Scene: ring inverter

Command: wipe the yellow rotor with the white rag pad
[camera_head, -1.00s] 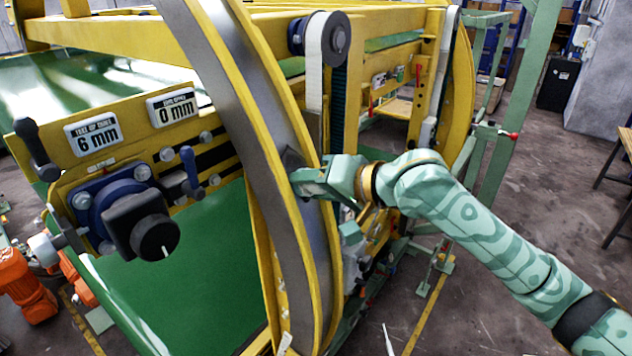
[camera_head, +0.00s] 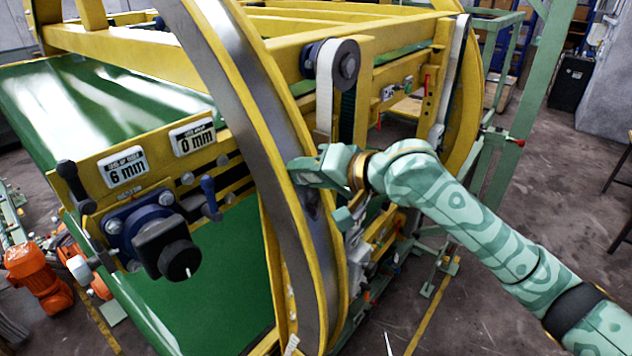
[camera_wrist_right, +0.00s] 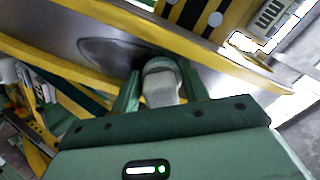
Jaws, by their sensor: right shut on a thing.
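The yellow rotor (camera_head: 262,110) is a large curved ring with a grey metal band along its face. A dark smudge lies on the band and shows in the right wrist view (camera_wrist_right: 108,50). My right gripper (camera_head: 300,170) is at the band, just above the smudge in the head view. In the right wrist view the right gripper (camera_wrist_right: 160,88) is shut on the white rag pad (camera_wrist_right: 161,86). The pad's front end is at the band; I cannot tell whether it presses on it. The pad is hidden in the head view. My left gripper is not in view.
A yellow panel with two number plates (camera_head: 122,169) and a black knob (camera_head: 166,248) stands left of the rotor. A belt roller (camera_head: 345,65) sits close behind the ring. Green posts (camera_head: 525,110) stand at the right. The floor at the right is mostly open.

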